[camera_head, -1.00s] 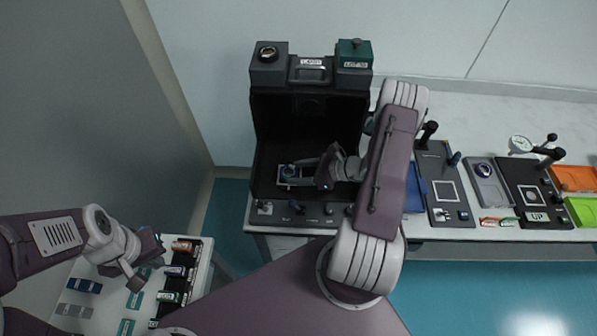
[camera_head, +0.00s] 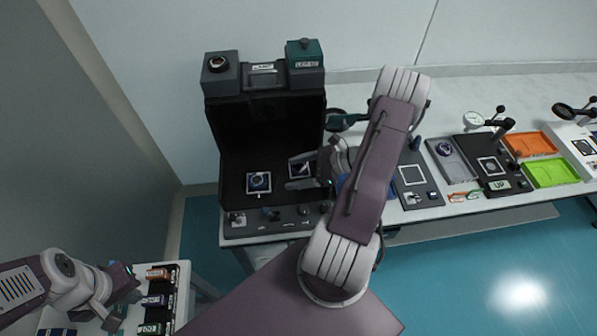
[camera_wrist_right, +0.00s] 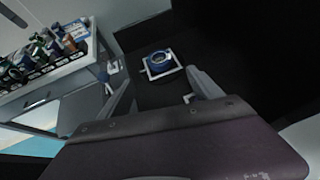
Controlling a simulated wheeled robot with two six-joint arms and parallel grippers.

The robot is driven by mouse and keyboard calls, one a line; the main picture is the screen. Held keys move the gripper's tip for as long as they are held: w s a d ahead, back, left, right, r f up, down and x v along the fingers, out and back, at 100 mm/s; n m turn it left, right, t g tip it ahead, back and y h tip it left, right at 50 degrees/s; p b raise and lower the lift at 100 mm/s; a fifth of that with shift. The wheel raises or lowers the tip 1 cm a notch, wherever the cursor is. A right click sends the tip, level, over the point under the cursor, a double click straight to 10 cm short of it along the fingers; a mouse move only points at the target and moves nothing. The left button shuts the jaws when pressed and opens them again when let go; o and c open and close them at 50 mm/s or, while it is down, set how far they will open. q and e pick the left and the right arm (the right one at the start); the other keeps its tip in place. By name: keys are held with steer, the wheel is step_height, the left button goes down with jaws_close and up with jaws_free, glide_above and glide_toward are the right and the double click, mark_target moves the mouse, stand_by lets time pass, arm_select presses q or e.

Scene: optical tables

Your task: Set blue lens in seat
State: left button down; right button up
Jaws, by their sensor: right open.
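The blue lens (camera_head: 259,182), a dark round ring, sits inside a white square outline on the floor of the black open-fronted station. The right wrist view shows it as a blue ring (camera_wrist_right: 158,60) within the white square (camera_wrist_right: 174,71), seemingly flat. My right gripper (camera_head: 299,172) is open and empty, to the right of the lens, over a second white-outlined square (camera_head: 302,167). In the wrist view its fingers (camera_wrist_right: 160,90) stand apart, with the lens beyond them. My left gripper (camera_head: 126,290) is over the side table at lower left; its jaw state is unclear.
The station's black housing (camera_head: 265,115) has a back wall and lamp and lens blocks on top. Small knobs line its front ledge (camera_head: 275,222). The side table (camera_head: 68,316) holds labelled lens holders. Fixtures and orange (camera_head: 530,145) and green trays stand to the right.

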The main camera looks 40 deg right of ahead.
steer(key=shift+s+d+r, duration=0.35)
steer(key=shift+s+d, duration=0.05)
steer(key=s+a+r+n+g+h, duration=0.2)
steer(key=a+n, duration=0.3)
steer(key=n, duration=0.4)
steer(key=s+a+r+n+g+h, duration=0.1)
steer(key=a+n+g+h, duration=0.2)
steer(key=n, duration=0.6)
steer(key=s+a+r+n+g+h, duration=0.2)
steer(key=a+n+h, duration=0.1)
steer(key=a+n, duration=0.4)
steer(key=shift+s+r+n+g+h, duration=0.3)
steer(key=shift+r+n, duration=0.05)
steer(key=shift+n, duration=0.55)
steer(key=shift+a, duration=0.25)
